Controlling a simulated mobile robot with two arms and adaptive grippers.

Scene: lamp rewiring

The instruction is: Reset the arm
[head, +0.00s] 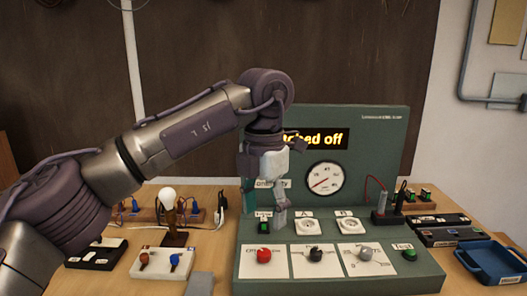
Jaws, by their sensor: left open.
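My left arm comes in from the left and reaches across to the green test bench. My left gripper (266,208) points down in front of the bench's upright panel (378,150), at its left side. Its fingers are apart and I see nothing between them. The gripper and wrist cover part of the panel's lit display (325,139), where yellow text ending in "ched off" shows. My right gripper is not in view.
The bench has a dial (325,178), white sockets (307,226) and a red knob (264,256). A lamp with a bulb (168,199) and a white terminal box (161,263) stand left. A blue tray (494,262) lies right.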

